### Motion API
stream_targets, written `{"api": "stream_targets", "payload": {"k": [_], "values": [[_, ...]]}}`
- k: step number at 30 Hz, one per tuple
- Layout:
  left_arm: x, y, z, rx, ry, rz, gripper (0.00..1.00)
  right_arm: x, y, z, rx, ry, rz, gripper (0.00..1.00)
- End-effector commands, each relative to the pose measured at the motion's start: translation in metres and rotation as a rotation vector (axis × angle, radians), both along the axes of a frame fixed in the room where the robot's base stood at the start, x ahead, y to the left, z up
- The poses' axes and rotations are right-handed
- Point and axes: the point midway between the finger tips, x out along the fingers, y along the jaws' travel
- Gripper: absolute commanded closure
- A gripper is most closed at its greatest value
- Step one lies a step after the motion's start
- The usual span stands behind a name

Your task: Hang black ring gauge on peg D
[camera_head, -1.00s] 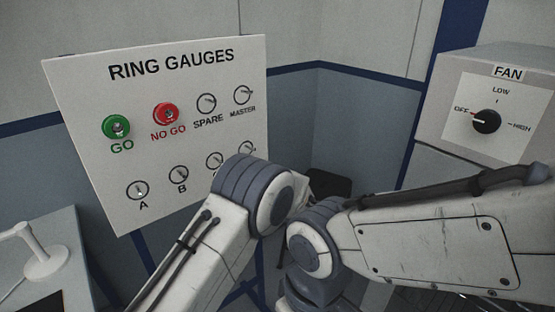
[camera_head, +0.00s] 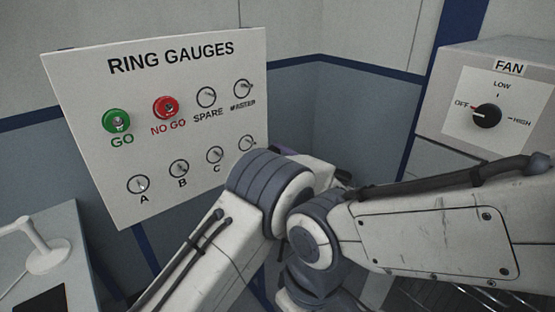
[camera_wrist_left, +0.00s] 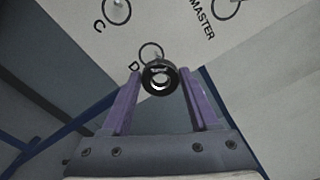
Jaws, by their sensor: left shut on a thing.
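The black ring gauge (camera_wrist_left: 150,90) is held between the purple fingertips of my left gripper (camera_wrist_left: 159,78) in the left wrist view, its hole showing. The circle of peg D (camera_wrist_left: 150,47) is on the board just beyond the ring's upper edge, partly covered by it. I cannot tell whether the ring is around the peg. In the head view peg D (camera_head: 247,143) shows at the lower right of the board; its letter is hidden by my arm, and so is the ring. My right gripper is not in view.
The ring gauge board (camera_head: 85,80) has a green ring (camera_head: 109,124) on GO and a red ring (camera_head: 156,111) on NO GO. Pegs SPARE, MASTER, A, B and C are bare. A fan box (camera_head: 460,125) stands at the right.

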Motion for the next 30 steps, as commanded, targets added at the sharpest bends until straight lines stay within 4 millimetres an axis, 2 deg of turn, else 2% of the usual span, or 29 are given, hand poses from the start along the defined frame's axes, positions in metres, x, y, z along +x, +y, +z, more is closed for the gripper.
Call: {"api": "stream_targets", "payload": {"k": [1,30], "values": [[0.000,0.000,-0.002,-0.002,-0.003,-0.002,1.00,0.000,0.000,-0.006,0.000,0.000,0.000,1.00],[0.048,0.035,-0.003,-0.002,-0.003,0.000,1.00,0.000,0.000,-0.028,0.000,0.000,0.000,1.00]]}}
